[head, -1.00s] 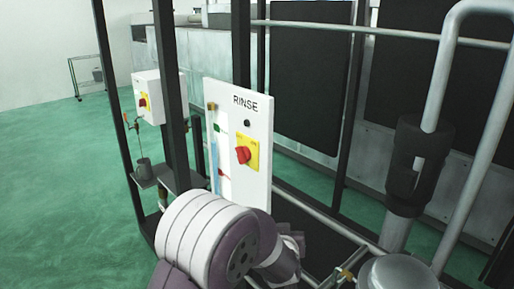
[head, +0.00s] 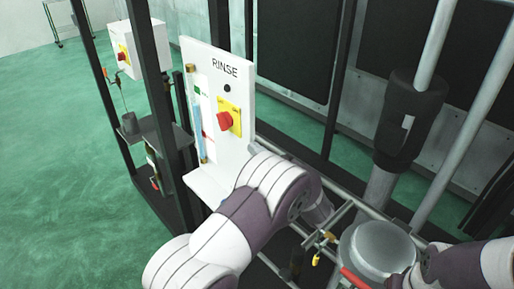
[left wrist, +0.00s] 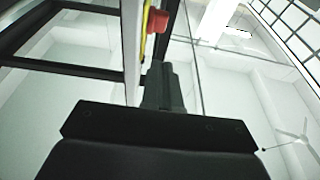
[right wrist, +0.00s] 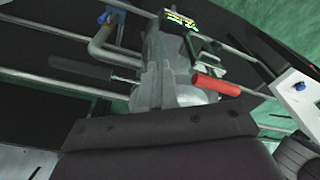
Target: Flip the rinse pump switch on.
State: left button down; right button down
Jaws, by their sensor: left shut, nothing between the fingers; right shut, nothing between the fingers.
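The rinse panel (head: 240,82) is a white upright board marked RINSE. Its switch (head: 224,121) is a red knob on a yellow plate (head: 236,112), below a small black dot; its setting is too small to read. In the left wrist view the red knob (left wrist: 156,20) shows at top centre, with the panel seen edge-on. My left gripper (left wrist: 162,85) is shut and empty, its fingers just below the knob in that picture; contact cannot be told. In the head view my left arm covers the panel's lower right corner. My right gripper (right wrist: 165,85) is shut and empty, among pipework.
A second white box (head: 130,48) with a red and yellow switch stands behind dark frame posts (head: 148,70). A metal vessel (head: 376,245) and pipes stand at right. A red handle (right wrist: 215,84) and a dark handle (right wrist: 80,68) are close to my right gripper. Green floor is open at left.

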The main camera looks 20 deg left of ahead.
aim_at(224, 126)
pick_arm(q)
jog(key=p+x, duration=0.1)
jog(key=x, duration=0.2)
jog(key=f+p+x, duration=0.1)
jog(key=x, duration=0.2)
jog(key=f+p+x, duration=0.1)
jog(key=p+x, duration=0.1)
jog(key=x, duration=0.1)
jog(key=shift+a, duration=0.2)
jog(key=shift+w+a+f, duration=0.2)
jog(key=shift+a+f, duration=0.05)
jog(key=shift+a, duration=0.05)
